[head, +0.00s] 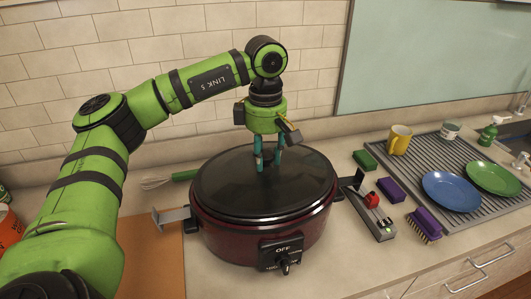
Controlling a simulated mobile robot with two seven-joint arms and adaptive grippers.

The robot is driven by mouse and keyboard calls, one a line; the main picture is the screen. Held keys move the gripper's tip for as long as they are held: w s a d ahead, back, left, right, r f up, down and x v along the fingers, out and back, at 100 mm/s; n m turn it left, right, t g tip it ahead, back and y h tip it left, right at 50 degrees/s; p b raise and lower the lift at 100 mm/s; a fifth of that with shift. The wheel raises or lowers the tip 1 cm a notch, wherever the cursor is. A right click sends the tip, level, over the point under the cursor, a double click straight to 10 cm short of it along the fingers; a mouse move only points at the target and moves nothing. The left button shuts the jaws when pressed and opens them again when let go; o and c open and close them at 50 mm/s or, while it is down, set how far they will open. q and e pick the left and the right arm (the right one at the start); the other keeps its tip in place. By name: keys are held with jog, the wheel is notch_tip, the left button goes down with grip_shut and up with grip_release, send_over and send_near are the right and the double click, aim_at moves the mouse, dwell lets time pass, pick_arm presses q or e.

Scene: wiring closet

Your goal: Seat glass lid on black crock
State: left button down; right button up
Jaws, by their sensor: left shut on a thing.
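The crock (225,238) is a dark red slow cooker with a black rim, side handles and a front dial marked OFF, standing on the counter. The lid (235,185) is a dark, glossy round disc that covers the crock's mouth. It looks level and about centred; I cannot tell whether its edge touches the rim all round. My left gripper (268,165) points down over the middle of the lid, its teal fingers shut on the lid's grip, which is mostly hidden between them. My right gripper is out of view.
Right of the crock lie a red and grey tool (374,213), sponges (391,190) and a brush (424,225). A drying rack (428,170) holds a yellow mug (399,139) and plates (451,190). A whisk (170,180) lies behind left; a board (150,255) lies front left.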

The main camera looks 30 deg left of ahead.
pick_arm(q)
jog(key=shift+f+b, duration=0.3)
jog(key=shift+f, duration=0.1)
jog(key=c, duration=1.1)
grip_release()
jog(key=o, duration=0.5)
jog(key=shift+r+p, duration=3.1)
jog(key=shift+r, duration=0.95)
jog(key=shift+f, duration=0.1)
